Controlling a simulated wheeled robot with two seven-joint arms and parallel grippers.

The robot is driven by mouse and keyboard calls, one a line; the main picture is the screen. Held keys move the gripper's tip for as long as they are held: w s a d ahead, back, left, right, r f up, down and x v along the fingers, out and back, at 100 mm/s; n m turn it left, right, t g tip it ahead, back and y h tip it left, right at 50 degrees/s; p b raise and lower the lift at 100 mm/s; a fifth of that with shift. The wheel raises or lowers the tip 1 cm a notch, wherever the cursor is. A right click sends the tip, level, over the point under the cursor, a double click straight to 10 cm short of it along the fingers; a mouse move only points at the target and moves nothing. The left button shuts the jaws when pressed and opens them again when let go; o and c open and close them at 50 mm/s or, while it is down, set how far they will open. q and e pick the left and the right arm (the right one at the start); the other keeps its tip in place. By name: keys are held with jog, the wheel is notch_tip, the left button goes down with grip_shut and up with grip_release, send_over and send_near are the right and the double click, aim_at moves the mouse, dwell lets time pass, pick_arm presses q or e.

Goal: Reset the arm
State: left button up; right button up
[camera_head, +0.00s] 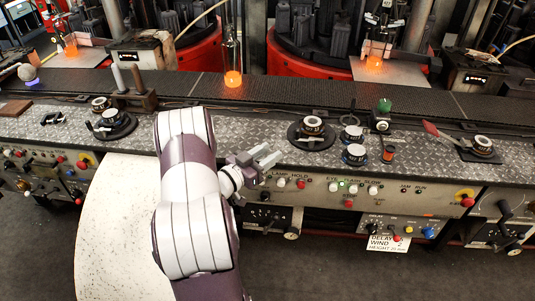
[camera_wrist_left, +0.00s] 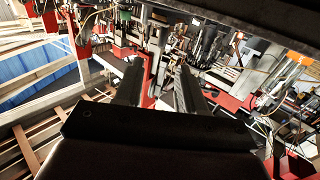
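My left arm comes in at the lower middle of the head view, and my left gripper (camera_head: 268,156) is in front of the diamond-plate bench (camera_head: 235,125), near the top of the control panel. Its two fingers are apart with nothing visible between them. In the left wrist view the fingers (camera_wrist_left: 160,88) also stand apart, with a clear gap and only distant machinery behind. My right gripper is not in view.
The control panel (camera_head: 385,195) has knobs and buttons. Black dials (camera_head: 312,126) and a red-handled lever (camera_head: 440,133) sit on the bench. A glowing orange piece (camera_head: 233,79) is on the dark conveyor (camera_head: 290,92) behind. Red round machine bases (camera_head: 305,65) stand farther back.

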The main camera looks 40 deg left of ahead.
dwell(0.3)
pick_arm(q)
jog(key=w+d+r+g+y+p, duration=0.1)
jog(key=w+d+g+y+p, duration=0.2)
jog(key=d+g, duration=0.45)
jog(key=s+d+r+n+g+p, duration=0.1)
jog(key=s+d+g, duration=0.8)
jog(key=s+d, duration=0.7)
jog(key=s, duration=0.3)
jog(key=shift+r+h, duration=0.3)
jog(key=shift+h, duration=0.1)
jog(key=shift+s, duration=0.15)
